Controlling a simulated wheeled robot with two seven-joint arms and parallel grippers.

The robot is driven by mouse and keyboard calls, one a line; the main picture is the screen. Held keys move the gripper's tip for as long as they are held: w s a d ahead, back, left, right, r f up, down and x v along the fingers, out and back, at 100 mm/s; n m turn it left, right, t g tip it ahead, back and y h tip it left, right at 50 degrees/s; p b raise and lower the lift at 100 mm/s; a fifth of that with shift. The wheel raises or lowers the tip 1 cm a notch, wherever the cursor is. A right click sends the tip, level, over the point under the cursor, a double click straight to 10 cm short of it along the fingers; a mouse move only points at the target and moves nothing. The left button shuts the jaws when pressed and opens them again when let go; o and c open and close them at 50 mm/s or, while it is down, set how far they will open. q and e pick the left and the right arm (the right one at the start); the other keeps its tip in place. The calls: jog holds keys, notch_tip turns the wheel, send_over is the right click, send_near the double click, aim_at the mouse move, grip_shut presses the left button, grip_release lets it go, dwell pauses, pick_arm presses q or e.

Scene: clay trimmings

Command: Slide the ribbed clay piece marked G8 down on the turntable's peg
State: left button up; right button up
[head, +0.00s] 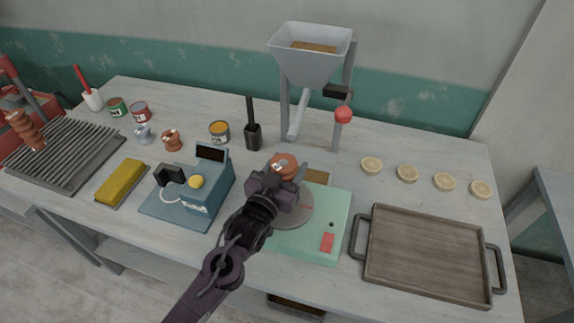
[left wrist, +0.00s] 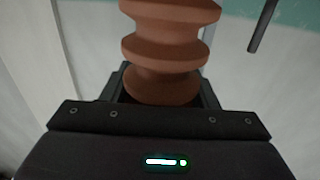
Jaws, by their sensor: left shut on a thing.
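A ribbed red-brown clay piece (head: 286,164) is held by my left gripper (head: 276,182) over the back part of the turntable. In the left wrist view the clay piece (left wrist: 165,50) stands up between the jaws, its rings stacked. I cannot read a G8 mark on it. The turntable has a pale green base (head: 338,215) and a grey disc (head: 297,213), partly covered by my gripper and wrist. The peg is hidden, so I cannot tell whether the piece is around it or above it. My right gripper is out of view.
A blue device (head: 212,190) stands left of the turntable. A black holder (head: 253,137) and a grey hopper (head: 312,55) stand behind. A wooden tray (head: 428,255) lies right. Another ribbed clay piece (head: 25,130) is on the slatted rack (head: 75,160) at the far left.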

pick_arm(q)
jog(key=shift+f, duration=0.35)
jog(key=o, duration=1.4)
jog(key=shift+o, duration=0.4)
jog(key=shift+f, duration=0.1)
jog(key=shift+s+a+f+b, duration=0.15)
jog(key=shift+s+a+b, duration=0.05)
jog(key=shift+s+b, duration=0.2)
jog(key=b+v, duration=0.2)
jog(key=v, duration=0.5)
jog(key=shift+r, duration=0.25)
